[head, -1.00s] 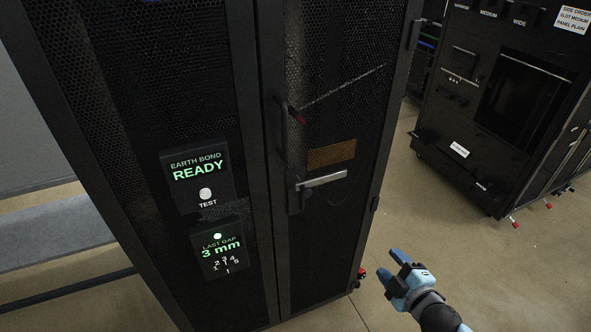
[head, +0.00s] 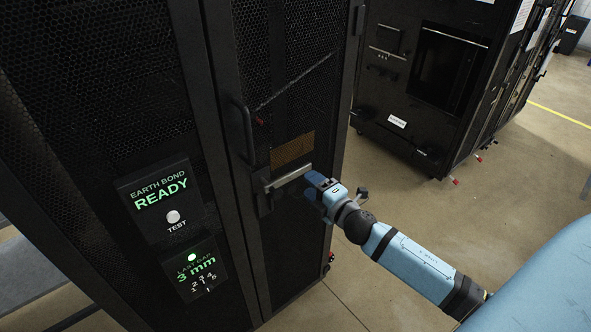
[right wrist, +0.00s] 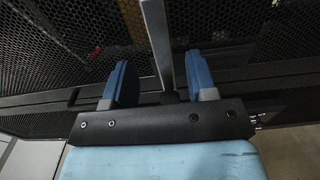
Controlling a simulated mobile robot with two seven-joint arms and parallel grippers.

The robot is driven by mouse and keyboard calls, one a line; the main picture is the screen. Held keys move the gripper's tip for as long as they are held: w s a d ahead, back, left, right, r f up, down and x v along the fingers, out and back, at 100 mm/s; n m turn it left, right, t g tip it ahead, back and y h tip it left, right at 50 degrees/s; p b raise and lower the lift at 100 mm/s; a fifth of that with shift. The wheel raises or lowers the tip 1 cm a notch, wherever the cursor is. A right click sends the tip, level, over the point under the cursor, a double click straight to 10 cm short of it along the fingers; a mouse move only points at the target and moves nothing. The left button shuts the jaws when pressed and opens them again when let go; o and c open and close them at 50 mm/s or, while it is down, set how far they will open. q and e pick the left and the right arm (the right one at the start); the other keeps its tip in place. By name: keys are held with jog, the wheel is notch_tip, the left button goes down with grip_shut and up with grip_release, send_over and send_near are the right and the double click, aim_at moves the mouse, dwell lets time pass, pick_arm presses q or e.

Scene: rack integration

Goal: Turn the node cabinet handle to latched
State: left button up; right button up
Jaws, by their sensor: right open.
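The node cabinet (head: 210,60) is a tall black cabinet with mesh doors. Its silver lever handle (head: 289,177) sticks out to the right from a dark mount on the door, nearly level and tilted slightly up at its right end. My right gripper (head: 313,183) is at the free end of the handle. In the right wrist view the handle (right wrist: 157,40) runs between the two blue fingers of my gripper (right wrist: 155,85), which are open with a gap on both sides. The left gripper is not in view.
A black pull bar (head: 243,130) stands on the door above the handle. A panel reading "EARTH BOND READY" (head: 160,200) and a "LAST GAP 3 mm" panel (head: 196,268) are at the left. Another black rack (head: 430,90) stands behind right. The floor (head: 400,190) between is clear.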

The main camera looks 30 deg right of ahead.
aim_at(298, 175)
jog(key=w, duration=0.4)
jog(key=w+p, duration=0.1)
jog(key=w, duration=0.1)
jog(key=shift+w+a, duration=0.25)
jog(key=shift+w, duration=0.05)
grip_shut()
